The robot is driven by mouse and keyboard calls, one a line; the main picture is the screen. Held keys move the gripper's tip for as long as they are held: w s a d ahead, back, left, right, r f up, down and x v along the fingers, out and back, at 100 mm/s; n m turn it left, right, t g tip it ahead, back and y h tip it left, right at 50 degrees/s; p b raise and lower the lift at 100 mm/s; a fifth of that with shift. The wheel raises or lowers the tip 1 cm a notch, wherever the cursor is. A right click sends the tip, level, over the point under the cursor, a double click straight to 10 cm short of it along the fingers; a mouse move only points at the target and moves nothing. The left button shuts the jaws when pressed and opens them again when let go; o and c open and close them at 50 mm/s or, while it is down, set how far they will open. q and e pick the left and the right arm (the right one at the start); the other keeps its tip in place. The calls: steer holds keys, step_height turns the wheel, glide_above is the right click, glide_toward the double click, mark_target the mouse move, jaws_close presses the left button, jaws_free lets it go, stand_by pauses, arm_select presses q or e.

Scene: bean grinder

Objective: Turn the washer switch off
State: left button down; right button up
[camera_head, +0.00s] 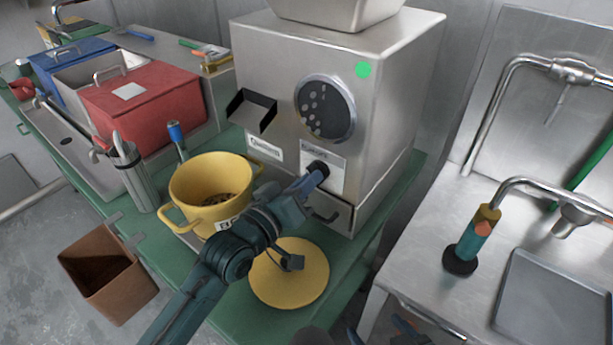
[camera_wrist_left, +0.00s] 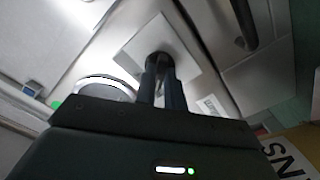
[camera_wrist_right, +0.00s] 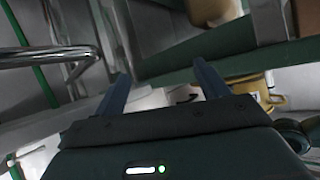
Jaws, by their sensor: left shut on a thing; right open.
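A steel machine (camera_head: 400,90) carries a dark round switch knob (camera_head: 317,167) on a white labelled plate (camera_head: 336,178), low on its front face. My left gripper (camera_head: 312,179) is shut on this knob. In the left wrist view its two fingers (camera_wrist_left: 162,72) sit on either side of the knob (camera_wrist_left: 158,60), partly hiding it. The label's writing is too small to read. My right gripper (camera_wrist_right: 162,80) is open and empty. In the head view only its fingertips (camera_head: 385,333) show at the bottom edge, below the machine and beside the steel sink counter.
A yellow pot (camera_head: 205,180) and a yellow round lid (camera_head: 302,275) are on the green table (camera_head: 240,318) near my left arm. A red bin (camera_head: 145,105) stands at left. A steel counter (camera_head: 430,240) with taps is at right.

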arm_select(q)
steer(key=m+p, duration=0.4)
steer(key=m, duration=0.3)
arm_select(e)
steer(key=shift+s+d+r+h, duration=0.15)
steer(key=shift+d+r+h, duration=0.15)
steer(key=shift+d+r, duration=0.4)
arm_select(q)
steer(key=shift+m, duration=0.4)
arm_select(e)
steer(key=shift+f+g, duration=0.2)
steer(key=shift+g, duration=0.1)
arm_select(q)
steer(key=c, duration=1.5)
jaws_free()
arm_select(e)
steer(key=shift+r, duration=0.25)
arm_select(q)
steer(key=b+v, duration=0.1)
steer(key=v, duration=1.2)
steer(key=shift+a, duration=0.15)
arm_select(e)
steer(key=shift+a+f, duration=0.2)
steer(key=shift+f, duration=0.05)
